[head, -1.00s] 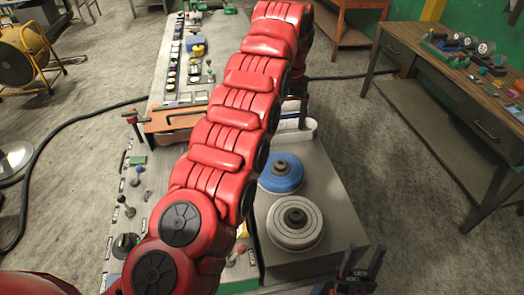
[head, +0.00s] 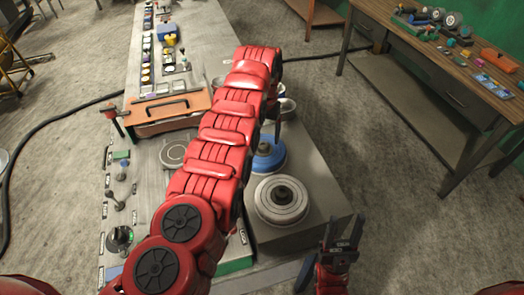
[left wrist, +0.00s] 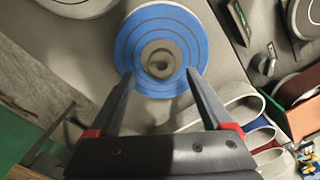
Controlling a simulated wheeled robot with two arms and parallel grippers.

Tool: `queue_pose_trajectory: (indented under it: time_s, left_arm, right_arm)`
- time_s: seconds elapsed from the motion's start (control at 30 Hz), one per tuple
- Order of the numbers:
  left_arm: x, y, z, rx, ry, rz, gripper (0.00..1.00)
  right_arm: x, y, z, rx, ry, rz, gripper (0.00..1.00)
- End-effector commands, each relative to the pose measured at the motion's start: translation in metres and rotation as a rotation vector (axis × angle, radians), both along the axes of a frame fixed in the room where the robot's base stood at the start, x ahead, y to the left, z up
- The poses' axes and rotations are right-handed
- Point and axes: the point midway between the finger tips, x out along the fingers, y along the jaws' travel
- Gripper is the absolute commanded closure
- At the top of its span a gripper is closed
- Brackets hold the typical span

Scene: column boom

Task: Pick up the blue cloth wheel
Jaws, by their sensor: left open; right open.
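The blue cloth wheel (head: 268,157) lies flat on the grey block's top, partly hidden by my left arm in the head view. In the left wrist view the wheel (left wrist: 135,50) shows as a blue ringed disc with a dark hub (left wrist: 161,59). My left gripper (left wrist: 160,74) is open, its fingertips appearing on either side of the hub; I cannot tell whether they touch the wheel. My right gripper (head: 343,230) is open and empty, near the block's front right corner.
A white-grey wheel (head: 281,200) lies in front of the blue one. Cups (left wrist: 240,110) stand beside it. An orange-brown tray (head: 165,110) and small tools lie on the long bench (head: 140,195). A wooden workbench (head: 420,75) stands at right, with open floor between.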

Motion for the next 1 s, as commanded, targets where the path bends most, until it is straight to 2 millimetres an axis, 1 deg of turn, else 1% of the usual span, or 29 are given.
queue_pose_trajectory:
  time_s: [0.03, 0.07, 0.2, 0.3, 0.43, 0.47, 0.5, 0.57, 0.6, 0.67, 0.7, 0.77, 0.8, 0.9, 1.0]
  left_arm:
    - [-0.002, 0.0, -0.005, 0.001, 0.005, 0.0, 0.17]
    - [-0.002, 0.0, -0.009, 0.001, 0.004, 0.0, 0.17]
    - [-0.003, -0.001, -0.031, 0.002, 0.002, -0.001, 0.17]
    - [-0.003, -0.001, -0.037, 0.001, 0.001, -0.001, 0.17]
    - [-0.003, -0.001, -0.036, 0.001, -0.001, -0.001, 0.17]
    - [-0.003, -0.001, -0.036, 0.001, -0.001, -0.001, 0.21]
    - [-0.003, -0.001, -0.036, 0.001, -0.001, -0.001, 0.29]
    - [-0.002, -0.001, -0.036, 0.001, -0.001, -0.001, 0.39]
    - [-0.003, -0.001, -0.036, 0.001, -0.001, -0.001, 0.47]
    - [-0.002, -0.001, -0.036, 0.001, -0.001, -0.001, 0.57]
    - [-0.002, -0.001, -0.036, 0.001, -0.001, -0.001, 0.65]
    - [-0.002, -0.001, -0.036, 0.001, -0.001, -0.001, 0.75]
    - [-0.002, -0.001, -0.036, 0.001, -0.001, -0.001, 0.83]
    - [-0.002, -0.001, -0.036, 0.0, -0.002, -0.001, 1.0]
    - [-0.002, -0.001, -0.036, 0.0, -0.002, -0.001, 1.0]
  right_arm:
    - [0.0, 0.0, 0.008, 0.0, 0.0, 0.0, 0.5]
    - [0.0, 0.0, 0.01, 0.0, 0.0, 0.0, 0.5]
    - [0.0, 0.0, 0.014, 0.0, 0.0, 0.0, 0.5]
    - [0.0, 0.0, 0.013, 0.0, 0.0, 0.0, 0.5]
    - [0.0, 0.0, 0.013, 0.0, 0.0, 0.0, 0.5]
    - [0.0, 0.0, 0.013, 0.0, 0.0, 0.0, 0.5]
    - [0.0, 0.0, 0.013, 0.0, 0.0, 0.0, 0.5]
    - [0.0, 0.0, 0.013, 0.0, 0.0, 0.0, 0.5]
    - [0.0, 0.0, 0.013, 0.0, 0.0, 0.0, 0.5]
    - [0.0, 0.0, 0.013, 0.0, 0.0, 0.0, 0.5]
    - [0.0, 0.0, 0.013, 0.0, 0.0, 0.0, 0.5]
    - [0.0, 0.0, 0.013, 0.0, 0.0, 0.0, 0.5]
    - [0.0, 0.0, 0.013, 0.0, 0.0, 0.0, 0.5]
    - [0.0, 0.0, 0.013, 0.0, 0.0, 0.0, 0.5]
    - [0.0, 0.0, 0.013, 0.0, 0.0, 0.0, 0.5]
